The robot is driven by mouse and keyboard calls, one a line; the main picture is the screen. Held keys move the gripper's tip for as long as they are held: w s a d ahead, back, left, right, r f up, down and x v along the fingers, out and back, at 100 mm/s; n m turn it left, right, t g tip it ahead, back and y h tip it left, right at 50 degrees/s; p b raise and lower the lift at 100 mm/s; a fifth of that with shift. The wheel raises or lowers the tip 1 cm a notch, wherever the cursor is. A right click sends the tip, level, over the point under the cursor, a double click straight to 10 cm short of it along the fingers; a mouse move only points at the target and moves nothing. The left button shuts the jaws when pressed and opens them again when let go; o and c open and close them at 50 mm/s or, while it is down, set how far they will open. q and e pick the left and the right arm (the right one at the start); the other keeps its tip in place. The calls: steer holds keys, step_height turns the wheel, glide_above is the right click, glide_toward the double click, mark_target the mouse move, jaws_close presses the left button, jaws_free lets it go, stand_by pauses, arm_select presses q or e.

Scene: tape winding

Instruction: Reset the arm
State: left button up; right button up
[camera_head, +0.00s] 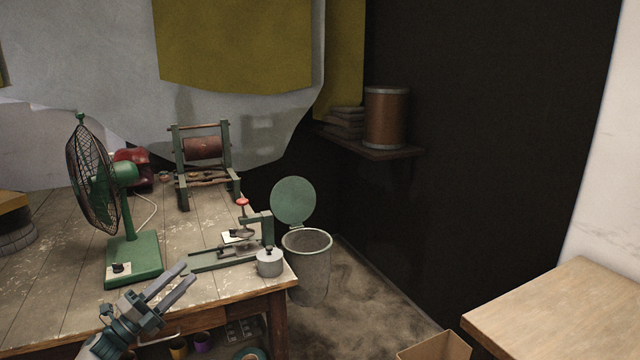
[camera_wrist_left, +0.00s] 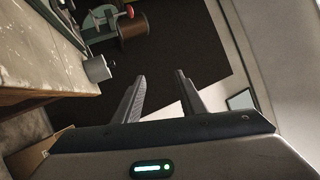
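My left gripper (camera_head: 172,279) shows at the lower left of the head view, in front of the workbench's front edge. Its two fingers are apart with nothing between them. The left wrist view shows the same open, empty fingers (camera_wrist_left: 160,95). My right gripper is in neither view. The wooden workbench (camera_head: 190,232) carries a green fan (camera_head: 130,255), a winding frame with a reddish-brown roll (camera_head: 203,148), and a green clamp-like device with a red knob (camera_head: 262,228) near its right corner. A small grey lidded pot (camera_head: 269,263) stands beside that device.
A bin (camera_head: 309,262) with a raised green lid stands right of the bench. A wooden drum (camera_head: 386,118) sits on a wall shelf (camera_head: 375,148). Another wooden table (camera_head: 570,305) is at the lower right, with a cardboard box (camera_head: 437,347) beside it. Floor shows between bench and table.

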arm_select(q)
steer(key=s+d+f+n+g+y, duration=0.15)
steer(key=s+f+n+y, duration=0.35)
steer(key=f, duration=0.8)
steer(key=s+d+f+n+y, duration=0.3)
steer(key=s+f+n, duration=0.35)
steer(key=f, duration=0.65)
steer(key=s+d+f+n+g+y, duration=0.15)
steer(key=s+f+n+y, duration=0.35)
steer(key=f, duration=0.9)
steer(key=s+d+f+n+g, duration=0.3)
steer(key=s+f, duration=0.3)
steer(key=s, duration=0.6)
steer(key=s+d+f+n+g+p, duration=0.1)
steer(key=s+d+f+n+g, duration=0.1)
steer(key=s+f, duration=0.5)
steer(key=s+d+f+n+g, duration=0.3)
steer(key=s+d+f+g, duration=0.1)
steer(key=s, duration=1.3)
step_height(320, 180, down, 3)
steer(key=shift+d+r+n, duration=0.1)
steer(key=shift+d+n, duration=0.25)
steer(key=shift+d, duration=0.2)
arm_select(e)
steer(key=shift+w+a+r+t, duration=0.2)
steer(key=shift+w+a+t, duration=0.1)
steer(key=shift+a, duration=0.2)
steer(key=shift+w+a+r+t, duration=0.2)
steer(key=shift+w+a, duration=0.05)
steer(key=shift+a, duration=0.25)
